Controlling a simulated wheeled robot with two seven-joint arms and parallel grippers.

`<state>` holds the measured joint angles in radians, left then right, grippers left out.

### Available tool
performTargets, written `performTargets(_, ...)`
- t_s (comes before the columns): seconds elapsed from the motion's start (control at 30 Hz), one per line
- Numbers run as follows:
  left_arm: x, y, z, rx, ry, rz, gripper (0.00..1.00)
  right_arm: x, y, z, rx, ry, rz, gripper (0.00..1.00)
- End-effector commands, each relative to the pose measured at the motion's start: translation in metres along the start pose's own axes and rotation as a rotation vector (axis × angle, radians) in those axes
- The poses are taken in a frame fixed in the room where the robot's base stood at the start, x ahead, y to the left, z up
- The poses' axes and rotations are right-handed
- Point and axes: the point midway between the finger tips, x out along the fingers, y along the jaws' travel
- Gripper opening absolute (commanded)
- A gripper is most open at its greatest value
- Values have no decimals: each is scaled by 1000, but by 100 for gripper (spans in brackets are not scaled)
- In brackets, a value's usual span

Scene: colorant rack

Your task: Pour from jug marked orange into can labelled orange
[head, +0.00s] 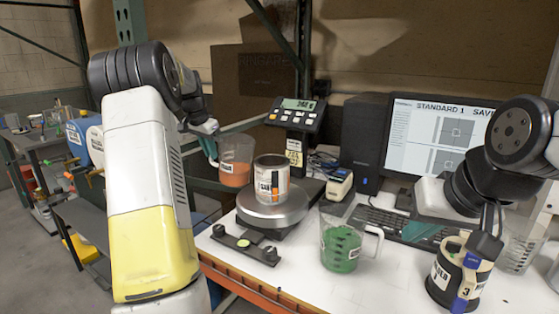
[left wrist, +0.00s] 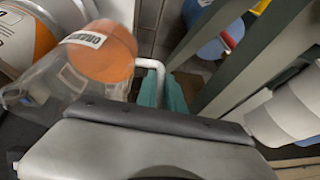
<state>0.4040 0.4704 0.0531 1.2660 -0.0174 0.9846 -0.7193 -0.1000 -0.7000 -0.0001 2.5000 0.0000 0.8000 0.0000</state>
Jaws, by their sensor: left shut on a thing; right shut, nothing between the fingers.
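The jug with orange contents (head: 237,162) is held in the air left of the can, tilted slightly if at all. My left gripper (head: 208,130) is shut on its handle. In the left wrist view the jug (left wrist: 102,55) shows a label and its white handle (left wrist: 152,66) between the teal fingers (left wrist: 162,92). The can with an orange mark on its label (head: 265,180) stands upright on the round scale plate (head: 272,212). Its edge shows in the left wrist view (left wrist: 22,42). My right gripper (head: 425,233) is shut and empty above the table, near the keyboard.
A jug with green contents (head: 343,247) stands right of the scale. A dark labelled can (head: 442,283) with a blue clip stands front right, near a clear jug (head: 520,252). A scale display (head: 297,112) rises behind the can. A monitor (head: 432,140) stands behind.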

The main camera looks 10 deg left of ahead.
Motion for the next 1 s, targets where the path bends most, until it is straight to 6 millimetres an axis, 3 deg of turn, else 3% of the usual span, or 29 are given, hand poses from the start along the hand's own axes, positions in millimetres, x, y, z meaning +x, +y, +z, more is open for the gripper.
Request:
performTargets(0.27, 12, -4, 5, -41, 14, 99, 0, 0, 0, 0, 0, 0, 0, 0)
performTargets(0.7, -27, -9, -11, -44, 16, 109, 0, 0, 0, 0, 0, 0, 0, 0)
performTargets(1.0, -32, -10, -12, -45, 15, 109, 0, 0, 0, 0, 0, 0, 0, 0)
